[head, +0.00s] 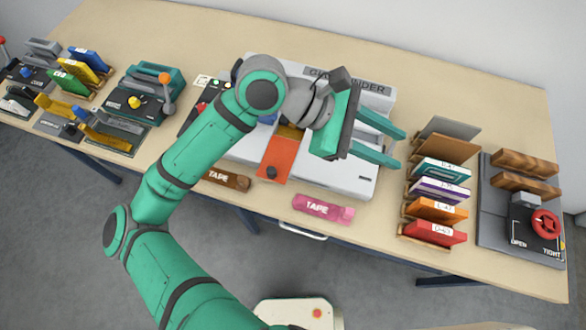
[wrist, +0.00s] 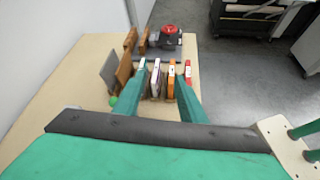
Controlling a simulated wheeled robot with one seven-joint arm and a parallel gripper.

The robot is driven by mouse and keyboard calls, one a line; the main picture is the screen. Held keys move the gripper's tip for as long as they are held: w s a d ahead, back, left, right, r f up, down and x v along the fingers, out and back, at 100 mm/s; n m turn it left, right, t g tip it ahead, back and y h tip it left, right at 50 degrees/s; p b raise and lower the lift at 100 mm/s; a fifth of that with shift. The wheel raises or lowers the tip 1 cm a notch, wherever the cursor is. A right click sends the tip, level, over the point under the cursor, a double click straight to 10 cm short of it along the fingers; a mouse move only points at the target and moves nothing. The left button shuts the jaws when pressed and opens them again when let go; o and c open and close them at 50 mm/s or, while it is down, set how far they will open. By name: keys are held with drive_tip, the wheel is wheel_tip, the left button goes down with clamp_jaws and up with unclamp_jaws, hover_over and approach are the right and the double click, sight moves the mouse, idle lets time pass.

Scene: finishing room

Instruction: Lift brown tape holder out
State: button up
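The brown tape holder (head: 228,179), marked TAPE, lies near the table's front edge, left of the orange slide on the grey glue binder (head: 343,183). My forearm passes over its left end and hides part of it. My gripper (head: 397,148) is above the right side of the binder, to the right of the brown holder and well apart from it. Its two green fingers are spread with nothing visible between them. In the wrist view my gripper (wrist: 158,108) points toward the book rack, and the brown holder is out of view.
A pink tape holder (head: 323,208) lies at the front edge. A rack of coloured books (head: 436,209) stands right of the binder, then a clamp with a red wheel (head: 545,223). Tools and a teal machine (head: 146,94) fill the left. The back right tabletop is free.

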drive_tip(key=w+a+f+t+y, duration=0.1)
drive_tip(key=w+a+f+y, duration=0.1)
drive_tip(key=a+f+y, duration=0.3)
drive_tip(key=t+y, duration=0.1)
drive_tip(key=y, duration=0.6)
hover_over(241, 177)
drive_tip(key=d, duration=0.1)
drive_tip(key=shift+n, duration=0.4)
drive_tip(key=f, duration=0.6)
drive_tip(key=shift+w+d+f, duration=0.15)
drive_tip(key=shift+w+f, duration=0.05)
drive_tip(key=shift+f, duration=0.1)
drive_tip(key=shift+a+f, duration=0.25)
wheel_tip(241, 177, down, 5)
drive_tip(key=shift+s+f, duration=0.1)
drive_tip(key=shift+f, duration=0.05)
drive_tip(key=shift+s+a+f, duration=0.1)
drive_tip(key=shift+a+f, duration=0.1)
drive_tip(key=shift+f, duration=1.05)
drive_tip(key=shift+s+a+f, duration=0.1)
drive_tip(key=shift+a+f, duration=0.1)
drive_tip(key=shift+f, duration=1)
drive_tip(key=shift+w, duration=0.1)
clamp_jaws()
